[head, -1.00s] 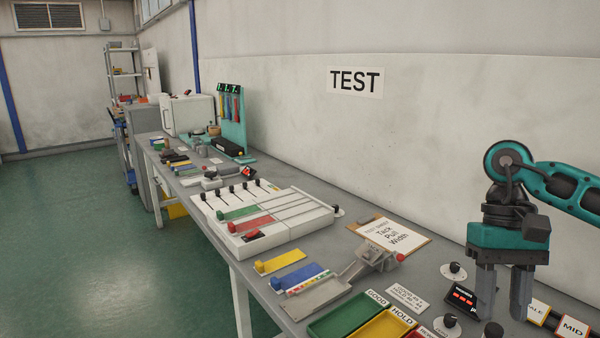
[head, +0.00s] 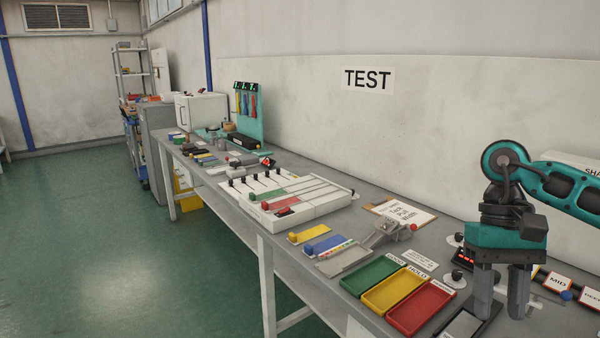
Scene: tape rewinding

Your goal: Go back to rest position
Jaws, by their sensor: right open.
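My right gripper (head: 501,292) is at the right of the head view, at the end of a teal and grey arm. Its two grey fingers point down and stand apart, with nothing between them. It is over or in front of the right part of the long grey bench (head: 345,281); its exact height above the bench is hard to tell. Its fingers hide part of a dark-framed tray (head: 462,325) and some labels behind them. My left gripper is not in view.
Green (head: 371,275), yellow (head: 393,291) and red (head: 420,308) trays lie left of the gripper. A white slider panel (head: 320,203), a clipboard (head: 399,212) and a metal fixture (head: 385,235) stand farther along. Open green floor (head: 90,230) lies left of the bench.

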